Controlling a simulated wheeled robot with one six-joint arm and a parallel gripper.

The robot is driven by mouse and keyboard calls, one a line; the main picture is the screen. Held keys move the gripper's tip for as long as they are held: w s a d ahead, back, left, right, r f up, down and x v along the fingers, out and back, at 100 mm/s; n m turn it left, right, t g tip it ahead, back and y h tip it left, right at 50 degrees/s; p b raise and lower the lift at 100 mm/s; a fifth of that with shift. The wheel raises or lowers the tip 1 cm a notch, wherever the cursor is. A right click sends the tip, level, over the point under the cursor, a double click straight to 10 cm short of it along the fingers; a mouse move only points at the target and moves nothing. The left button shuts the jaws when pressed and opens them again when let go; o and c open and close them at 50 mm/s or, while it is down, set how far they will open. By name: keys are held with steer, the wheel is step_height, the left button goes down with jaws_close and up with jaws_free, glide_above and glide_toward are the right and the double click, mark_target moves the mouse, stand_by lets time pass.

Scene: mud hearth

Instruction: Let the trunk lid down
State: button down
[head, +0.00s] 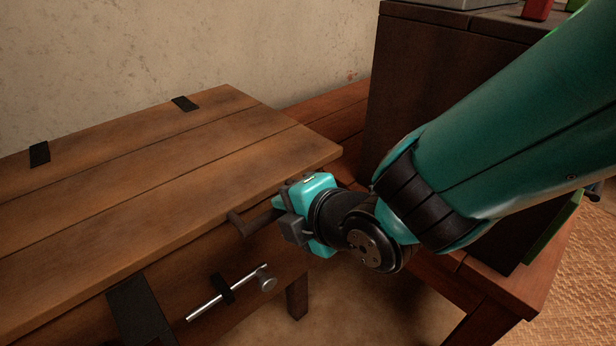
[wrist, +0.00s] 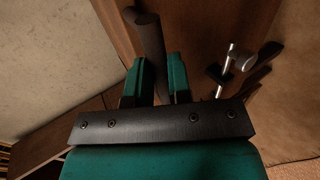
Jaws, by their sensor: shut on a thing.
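The trunk's wooden lid (head: 150,160) lies about flat across the left of the head view, with dark hinges at its back edge. I cannot tell whether it rests fully on the trunk body (head: 195,265). A dark bar handle (head: 250,222) sticks out by the lid's near right corner. My gripper (head: 284,216) is at that corner, shut on the handle. In the wrist view the handle (wrist: 148,40) runs up from between the green fingers; the exact contact is partly hidden.
A metal bolt (head: 228,292) and a dark strap (head: 140,308) are on the trunk's front. A dark wooden cabinet (head: 410,90) stands on a reddish low table (head: 510,290) at the right. A plaster wall (head: 200,45) is behind. A woven mat (head: 585,250) lies at far right.

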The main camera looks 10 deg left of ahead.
steer(key=c, duration=1.1)
jaws_free()
steer(key=shift+s+d+f, duration=0.15)
steer(key=shift+f, duration=0.3)
steer(key=shift+s+d+f, duration=0.1)
steer(key=shift+f, duration=0.35)
steer(key=shift+o, duration=0.2)
steer(key=shift+r, duration=0.1)
steer(key=b+v, duration=0.6)
steer(key=v, duration=1.1)
steer(key=shift+w+r, duration=0.15)
steer(key=shift+r, duration=0.25)
